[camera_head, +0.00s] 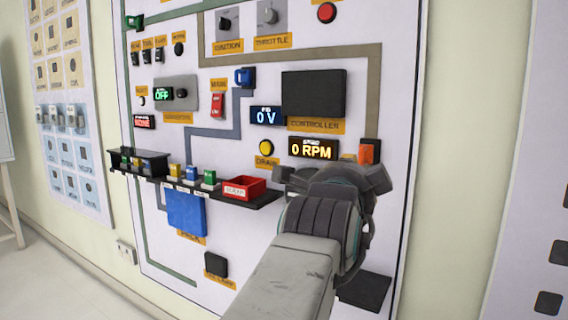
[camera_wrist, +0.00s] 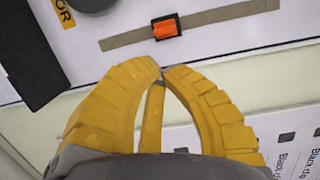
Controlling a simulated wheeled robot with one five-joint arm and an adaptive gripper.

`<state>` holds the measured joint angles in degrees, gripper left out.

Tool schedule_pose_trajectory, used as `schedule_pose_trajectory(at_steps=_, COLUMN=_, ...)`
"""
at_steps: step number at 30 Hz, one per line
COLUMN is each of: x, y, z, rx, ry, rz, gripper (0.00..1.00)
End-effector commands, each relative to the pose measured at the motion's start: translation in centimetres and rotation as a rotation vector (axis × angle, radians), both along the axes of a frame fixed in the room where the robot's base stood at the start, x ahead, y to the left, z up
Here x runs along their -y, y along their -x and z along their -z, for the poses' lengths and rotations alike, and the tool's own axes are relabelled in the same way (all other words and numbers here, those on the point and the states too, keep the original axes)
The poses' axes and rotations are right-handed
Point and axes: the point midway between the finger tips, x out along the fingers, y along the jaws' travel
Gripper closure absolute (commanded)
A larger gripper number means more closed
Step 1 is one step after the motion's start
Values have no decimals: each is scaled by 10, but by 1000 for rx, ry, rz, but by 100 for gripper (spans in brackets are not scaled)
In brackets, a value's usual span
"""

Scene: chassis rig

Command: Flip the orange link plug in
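The orange link plug (camera_wrist: 167,27) sits on a dark mount on the panel's grey-brown band, just beyond my fingertips in the wrist view. It also shows in the head view (camera_head: 369,151) as an orange block to the right of the RPM display. My gripper (camera_wrist: 161,70) has yellow ribbed fingers whose tips come together, with nothing between them. A visible gap separates the tips from the plug in the picture. In the head view my dark wrist hides the fingertips and the panel area below the plug.
A black controller box (camera_head: 314,94) is above left of the plug. The 0 RPM display (camera_head: 313,149) is beside it. A shelf (camera_head: 262,199) with a red bin (camera_head: 243,187) and several coloured plugs juts out to the left. The panel's right edge is close by.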

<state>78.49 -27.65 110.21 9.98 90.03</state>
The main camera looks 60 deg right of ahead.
Motion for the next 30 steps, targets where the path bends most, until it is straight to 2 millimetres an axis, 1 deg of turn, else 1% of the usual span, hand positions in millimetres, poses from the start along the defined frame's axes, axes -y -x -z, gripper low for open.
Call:
schedule_pose_trajectory(at_steps=5, x=13, y=-3, z=6, rx=0, ry=-2, rz=0, gripper=100)
schedule_pose_trajectory(at_steps=8, x=25, y=-5, z=8, rx=-1, ry=-2, rz=0, gripper=100)
schedule_pose_trajectory(at_steps=9, x=32, y=-7, z=5, rx=-2, ry=-3, rz=0, gripper=100)
schedule_pose_trajectory(at_steps=15, x=68, y=-14, z=7, rx=-2, ry=-4, rz=0, gripper=100)
schedule_pose_trajectory(at_steps=21, x=99, y=-20, z=7, rx=-2, ry=-3, rz=0, gripper=100)
schedule_pose_trajectory(at_steps=27, x=120, y=-25, z=8, rx=-1, ry=-2, rz=-1, gripper=100)
schedule_pose_trajectory(at_steps=30, x=127, y=-26, z=8, rx=-1, ry=-2, rz=-1, gripper=100)
